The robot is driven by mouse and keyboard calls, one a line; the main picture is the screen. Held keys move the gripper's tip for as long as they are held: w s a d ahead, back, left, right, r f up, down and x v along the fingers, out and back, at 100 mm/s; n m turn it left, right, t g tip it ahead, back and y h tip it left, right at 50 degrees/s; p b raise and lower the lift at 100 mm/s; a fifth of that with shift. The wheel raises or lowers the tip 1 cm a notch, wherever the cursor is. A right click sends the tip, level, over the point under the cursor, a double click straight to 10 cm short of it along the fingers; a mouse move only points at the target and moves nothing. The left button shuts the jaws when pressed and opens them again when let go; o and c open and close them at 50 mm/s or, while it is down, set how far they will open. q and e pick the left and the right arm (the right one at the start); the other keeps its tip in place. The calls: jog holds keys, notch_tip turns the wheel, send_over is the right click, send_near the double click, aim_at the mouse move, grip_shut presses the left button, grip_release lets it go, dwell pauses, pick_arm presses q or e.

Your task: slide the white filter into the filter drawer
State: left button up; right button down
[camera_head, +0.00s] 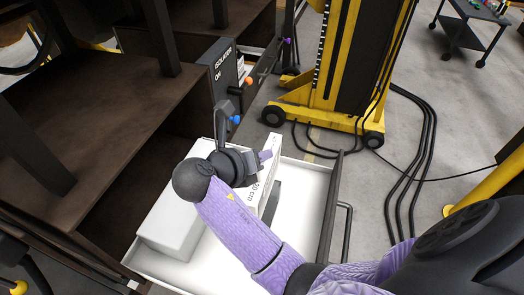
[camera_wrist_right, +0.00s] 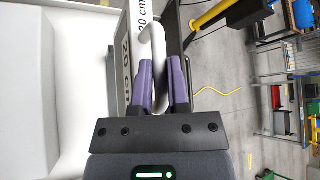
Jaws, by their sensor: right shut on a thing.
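The white filter (camera_head: 267,180) is a thin, upright white panel marked "20 cm". It stands in or just above the pulled-out drawer (camera_head: 309,185), which has a white inside and a dark front. My right gripper (camera_head: 265,156) is shut on the filter near its top. The right wrist view shows the purple fingers (camera_wrist_right: 161,88) closed on a slim white part of the filter (camera_wrist_right: 157,45). The filter's lower edge is hidden, so I cannot tell whether it touches the drawer floor. My left gripper is not in view.
A white block (camera_head: 172,225) lies in the drawer's left part. A dark isolator box (camera_head: 221,68) stands behind, beside the brown undercarriage (camera_head: 85,100). The yellow lifting jack (camera_head: 345,60) and black cables (camera_head: 425,140) are at the back right. Grey floor is open right of the drawer.

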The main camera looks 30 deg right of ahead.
aim_at(263, 177)
jog(key=shift+f, duration=0.1)
jog(key=shift+f+b, duration=0.9)
jog(key=shift+f, duration=1.95)
jog(key=shift+r, duration=0.1)
jog(key=shift+p, duration=0.8)
